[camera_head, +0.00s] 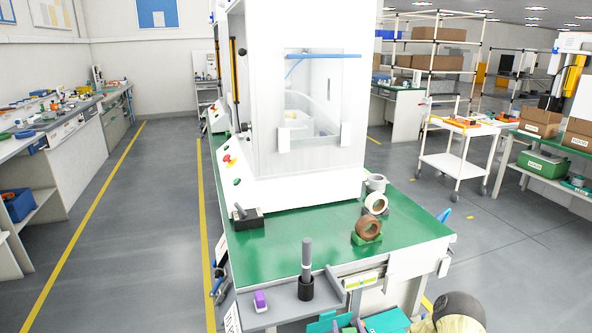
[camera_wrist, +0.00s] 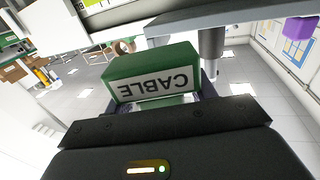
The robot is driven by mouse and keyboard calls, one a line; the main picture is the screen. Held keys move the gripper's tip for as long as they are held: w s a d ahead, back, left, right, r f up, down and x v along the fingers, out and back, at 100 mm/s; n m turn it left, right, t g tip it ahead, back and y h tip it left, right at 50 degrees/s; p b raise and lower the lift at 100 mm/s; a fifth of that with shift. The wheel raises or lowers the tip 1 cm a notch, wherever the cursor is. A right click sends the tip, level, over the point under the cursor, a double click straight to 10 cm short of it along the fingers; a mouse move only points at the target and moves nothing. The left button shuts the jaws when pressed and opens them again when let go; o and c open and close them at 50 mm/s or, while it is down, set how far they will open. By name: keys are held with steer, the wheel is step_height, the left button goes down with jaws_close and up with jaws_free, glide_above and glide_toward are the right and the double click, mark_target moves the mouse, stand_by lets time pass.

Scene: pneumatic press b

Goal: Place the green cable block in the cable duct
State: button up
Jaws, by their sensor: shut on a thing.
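The green cable block (camera_wrist: 150,62) is in the wrist view, straight ahead of my gripper (camera_wrist: 158,99). Its white label reads CABLE and appears upside down. My gripper is shut on the block, and the fingertips are mostly hidden by it. The block is held beside and below the grey front shelf (camera_wrist: 245,20) of the bench, apart from the floor. I cannot make out the block or my gripper for certain in the head view. I cannot tell which part is the cable duct; teal boxes (camera_head: 387,320) show below the bench front, cut by the picture edge.
The grey shelf (camera_head: 279,303) carries a dark upright cylinder (camera_head: 307,277) and a purple block (camera_head: 260,301). The green bench (camera_head: 410,217) bears tape rolls (camera_head: 369,228) and a white press (camera_head: 300,170). The floor aisle at left is clear.

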mark_target(350, 331)
steer(key=s+f, duration=0.1)
steer(key=s+f+h, duration=0.1)
steer(key=shift+f+m, duration=0.3)
steer(key=shift+m, duration=0.1)
step_height(350, 331, up, 16)
steer(key=p, duration=1.6)
steer(key=shift+r, duration=0.2)
steer(key=c, duration=0.5)
